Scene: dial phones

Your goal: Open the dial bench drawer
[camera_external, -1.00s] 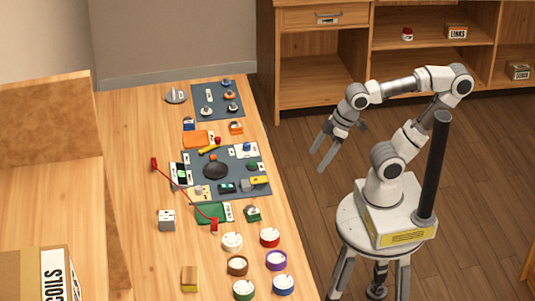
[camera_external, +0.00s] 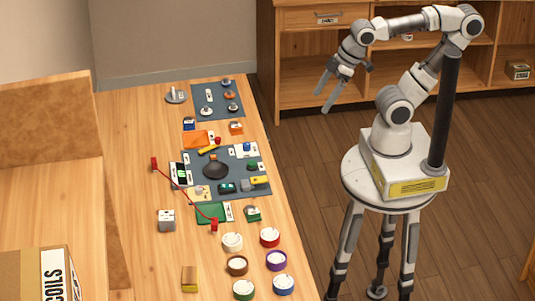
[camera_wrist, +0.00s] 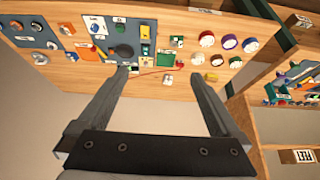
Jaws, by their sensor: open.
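The dial bench (camera_external: 135,130) is a long wooden worktop on the left, with dials and small parts on it. In the external view its side facing me is hidden. The wrist view shows the bench (camera_wrist: 260,50) turned round, with a pale label or handle plate (camera_wrist: 205,10) at the top edge; whether this belongs to its drawer I cannot tell. My gripper (camera_external: 322,101) is open and empty, pointing down, to the right of the bench and apart from it. Its two spread fingers also show in the wrist view (camera_wrist: 158,75).
Several coloured dials (camera_external: 270,237) sit on the bench's near end. A coils box (camera_external: 40,275) is at the lower left. Floor between bench and my base is clear.

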